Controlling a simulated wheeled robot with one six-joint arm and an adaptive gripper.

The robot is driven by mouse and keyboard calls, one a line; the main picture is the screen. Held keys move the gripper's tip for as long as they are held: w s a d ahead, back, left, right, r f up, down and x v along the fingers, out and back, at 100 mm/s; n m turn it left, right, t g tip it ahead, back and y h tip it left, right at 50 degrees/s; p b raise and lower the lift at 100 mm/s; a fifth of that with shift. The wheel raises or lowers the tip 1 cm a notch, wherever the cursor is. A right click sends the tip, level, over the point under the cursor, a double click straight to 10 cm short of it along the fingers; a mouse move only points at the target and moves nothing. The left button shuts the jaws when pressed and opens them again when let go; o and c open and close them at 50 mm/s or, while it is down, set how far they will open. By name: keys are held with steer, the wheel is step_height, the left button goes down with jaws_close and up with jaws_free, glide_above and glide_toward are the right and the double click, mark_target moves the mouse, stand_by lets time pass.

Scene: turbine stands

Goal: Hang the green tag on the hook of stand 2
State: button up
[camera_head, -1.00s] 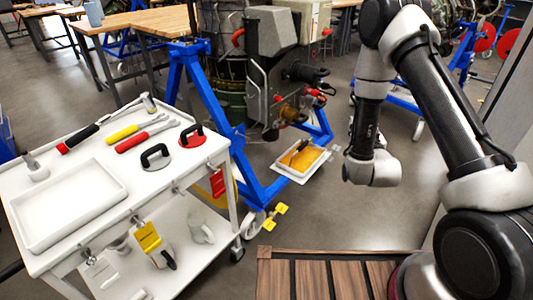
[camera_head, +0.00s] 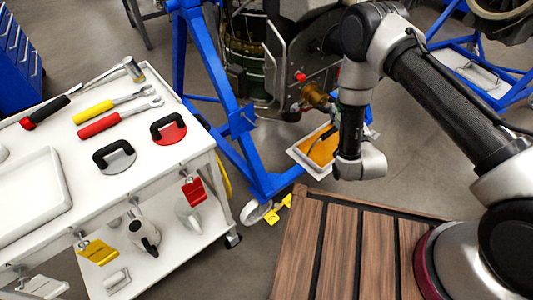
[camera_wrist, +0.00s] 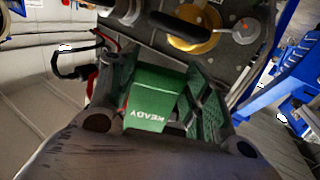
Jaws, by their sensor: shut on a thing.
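The green tag (camera_wrist: 150,116), with the word READY in white, is in my gripper (camera_wrist: 160,85) in the wrist view. The gripper is shut on it, with dark fingers either side. In the head view my arm reaches in from the right, and neither the gripper nor the green tag can be made out. A blue stand (camera_head: 238,120) bearing a turbine (camera_head: 250,80) is at the centre. I cannot read a number on it or pick out its hook. Blue stand parts also show at the right of the wrist view (camera_wrist: 264,92).
A white trolley (camera_head: 188,155) at the left holds tools, a tray and black-handled items. Red (camera_head: 194,190) and yellow tags (camera_head: 98,252) hang on its edge. A tray with orange contents (camera_head: 322,150) lies by the stand. Another blue stand (camera_head: 515,75) is at right. Wooden slats (camera_head: 330,245) are in front.

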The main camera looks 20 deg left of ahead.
steer(key=s+a+f+n+g+y, duration=0.3)
steer(key=s+a+f, duration=0.4)
steer(key=a, duration=0.4)
steer(key=s+a+f+n+g+y, duration=0.2)
steer(key=s+a+f+y, duration=0.25)
steer(key=a+f, duration=0.6)
steer(key=w+a+n+g, duration=0.1)
steer(key=a, duration=0.6)
steer(key=shift+w+a+r, duration=0.15)
steer(key=shift+w+a, duration=0.1)
steer(key=shift+a, duration=0.05)
steer(key=shift+w+a, duration=0.3)
steer(key=shift+a, duration=0.1)
steer(key=o, duration=1.5)
steer(key=shift+o, duration=0.9)
